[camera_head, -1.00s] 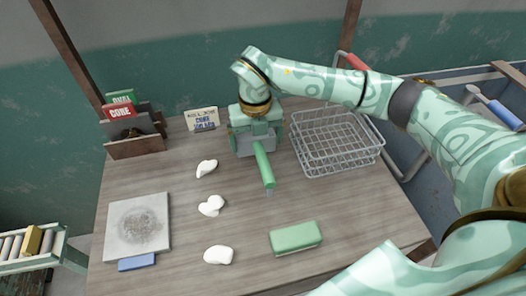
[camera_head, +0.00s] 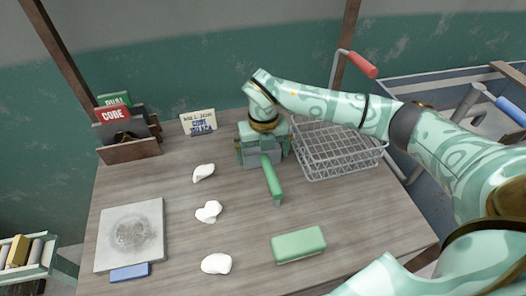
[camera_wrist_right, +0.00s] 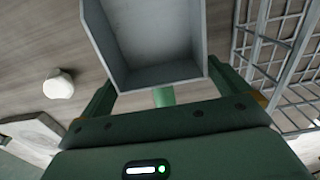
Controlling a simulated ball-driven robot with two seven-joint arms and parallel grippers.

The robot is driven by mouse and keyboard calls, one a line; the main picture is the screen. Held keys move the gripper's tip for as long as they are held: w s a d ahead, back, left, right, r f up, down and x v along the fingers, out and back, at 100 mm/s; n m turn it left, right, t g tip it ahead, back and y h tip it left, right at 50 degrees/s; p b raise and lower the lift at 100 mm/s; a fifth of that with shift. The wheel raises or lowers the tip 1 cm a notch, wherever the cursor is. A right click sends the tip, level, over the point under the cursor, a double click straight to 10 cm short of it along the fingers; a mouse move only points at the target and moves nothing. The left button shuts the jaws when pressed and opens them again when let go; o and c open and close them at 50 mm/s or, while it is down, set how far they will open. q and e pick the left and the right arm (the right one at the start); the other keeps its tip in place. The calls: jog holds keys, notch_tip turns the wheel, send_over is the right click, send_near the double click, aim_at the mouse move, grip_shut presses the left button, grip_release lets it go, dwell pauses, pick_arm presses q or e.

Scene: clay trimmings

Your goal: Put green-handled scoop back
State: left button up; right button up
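The green-handled scoop (camera_head: 272,181) is at the back middle of the table, below my right gripper (camera_head: 263,150). Its green handle points toward the front, and its grey pan is partly hidden by the gripper. In the right wrist view the grey open pan (camera_wrist_right: 150,55) fills the top middle, between the two fingers of my right gripper (camera_wrist_right: 163,85). The fingers are close against the pan's sides; contact points are partly hidden. A short piece of green handle shows below the pan. My left gripper is not in view.
A wire basket (camera_head: 340,165) stands right of the gripper. White lumps (camera_head: 209,211) lie to the left, and a green block (camera_head: 298,245) lies in front.

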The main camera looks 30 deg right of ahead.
pick_arm(q)
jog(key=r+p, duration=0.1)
jog(key=p, duration=0.1)
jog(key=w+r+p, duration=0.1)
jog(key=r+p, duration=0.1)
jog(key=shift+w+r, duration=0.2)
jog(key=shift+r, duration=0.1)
pick_arm(e)
notch_tip(320, 180, up, 12)
